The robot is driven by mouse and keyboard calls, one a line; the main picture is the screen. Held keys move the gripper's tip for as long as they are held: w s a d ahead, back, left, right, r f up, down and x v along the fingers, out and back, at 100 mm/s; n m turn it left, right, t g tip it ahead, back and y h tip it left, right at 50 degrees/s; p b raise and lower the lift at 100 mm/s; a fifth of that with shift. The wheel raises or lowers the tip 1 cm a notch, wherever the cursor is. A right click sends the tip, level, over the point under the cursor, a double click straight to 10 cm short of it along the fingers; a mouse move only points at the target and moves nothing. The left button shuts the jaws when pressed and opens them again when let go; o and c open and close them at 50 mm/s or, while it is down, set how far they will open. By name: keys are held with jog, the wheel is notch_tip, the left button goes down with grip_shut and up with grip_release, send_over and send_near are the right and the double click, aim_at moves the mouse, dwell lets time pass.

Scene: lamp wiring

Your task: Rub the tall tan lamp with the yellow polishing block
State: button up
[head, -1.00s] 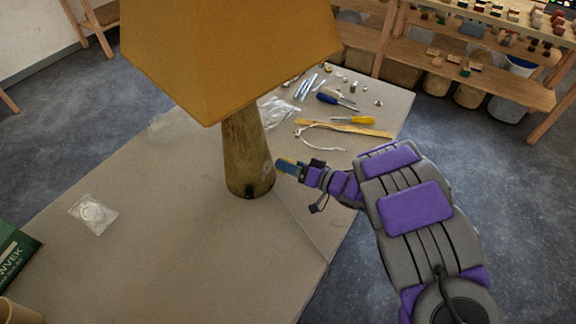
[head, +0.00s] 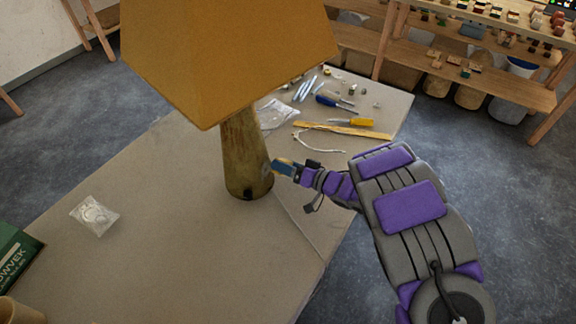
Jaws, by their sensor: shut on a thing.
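The tall tan lamp (head: 243,160) stands upright on the table, with a wide orange-tan shade (head: 225,60) over a worn, tapered base. My gripper (head: 290,170) is just right of the lower part of the base, shut on the yellow polishing block (head: 280,165).
The grey table (head: 170,250) is mostly clear in front of the lamp. A clear plastic bag (head: 93,216) lies at left, a green box (head: 15,255) at the left edge. Behind my gripper are a wooden ruler (head: 343,130), a white cable (head: 317,145) and screwdrivers (head: 335,101).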

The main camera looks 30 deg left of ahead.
aim_at(276, 173)
jog(key=shift+a+f, duration=0.2)
jog(key=shift+a, duration=0.6)
jog(key=shift+s+d+r+p, duration=0.1)
jog(key=shift+s+d+p, duration=0.1)
jog(key=shift+s+p, duration=0.35)
jog(key=shift+s+d+r+p, duration=0.15)
jog(key=shift+s+p, duration=0.15)
jog(key=shift+s, duration=0.3)
jog(key=shift+s+a+f+p, duration=0.1)
jog(key=shift+s+a+p, duration=0.1)
jog(key=shift+s, duration=0.2)
jog(key=shift+s+a+f+p, duration=0.1)
jog(key=shift+s+p, duration=0.1)
jog(key=shift+s, duration=0.15)
jog(key=shift+s+a+r+p, duration=0.1)
jog(key=shift+s+r+p, duration=0.05)
jog(key=shift+s+p, duration=0.95)
jog(key=shift+s, duration=0.55)
jog(key=shift+a, duration=0.15)
jog(key=shift+w+a+p, duration=0.1)
jog(key=shift+p, duration=0.45)
jog(key=shift+w, duration=0.1)
